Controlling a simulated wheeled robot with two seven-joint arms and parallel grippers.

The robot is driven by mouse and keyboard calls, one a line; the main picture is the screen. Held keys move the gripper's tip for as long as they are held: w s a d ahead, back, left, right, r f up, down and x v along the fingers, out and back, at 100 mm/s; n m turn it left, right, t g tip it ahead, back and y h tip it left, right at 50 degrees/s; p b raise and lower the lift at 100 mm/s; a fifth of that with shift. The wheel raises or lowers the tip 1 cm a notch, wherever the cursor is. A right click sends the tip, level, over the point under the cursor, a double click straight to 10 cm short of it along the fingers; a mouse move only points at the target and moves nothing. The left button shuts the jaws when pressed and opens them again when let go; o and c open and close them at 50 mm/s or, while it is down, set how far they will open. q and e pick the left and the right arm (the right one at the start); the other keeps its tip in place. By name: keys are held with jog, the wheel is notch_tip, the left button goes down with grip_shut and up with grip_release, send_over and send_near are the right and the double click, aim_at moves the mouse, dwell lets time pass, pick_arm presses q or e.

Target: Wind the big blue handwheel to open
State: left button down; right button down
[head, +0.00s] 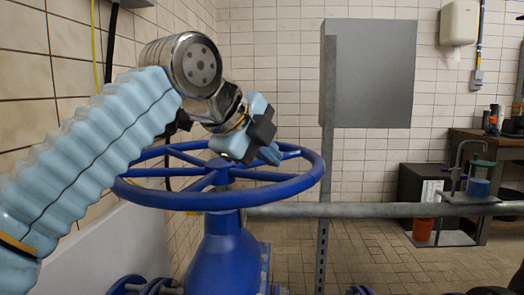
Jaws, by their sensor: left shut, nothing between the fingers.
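The big blue handwheel (303,181) lies flat on top of a blue valve body (222,255) in the middle of the head view. Its rim and spokes show, but my left arm hides part of the far left side. My left gripper (268,154) is over the far part of the wheel, pointing down and to the right. It is shut with nothing between its fingers. I cannot tell whether the fingertips touch the rim or a spoke. My right gripper is not in view.
A grey pipe (380,210) runs right from behind the valve. A grey cabinet (370,75) on a post stands behind it. A tiled wall is close on the left. Tiled floor between is open.

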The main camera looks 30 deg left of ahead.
aim_at(288, 177)
pick_arm(q)
jog(key=shift+a+f+x, duration=0.1)
jog(key=shift+a+x, duration=0.05)
jog(key=shift+x, duration=1.15)
jog(key=shift+a+f+x, duration=0.15)
jog(key=shift+x, duration=1.15)
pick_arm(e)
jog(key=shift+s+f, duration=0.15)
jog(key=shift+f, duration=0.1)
pick_arm(q)
jog(key=shift+s+r, duration=0.1)
jog(key=shift+s, duration=0.05)
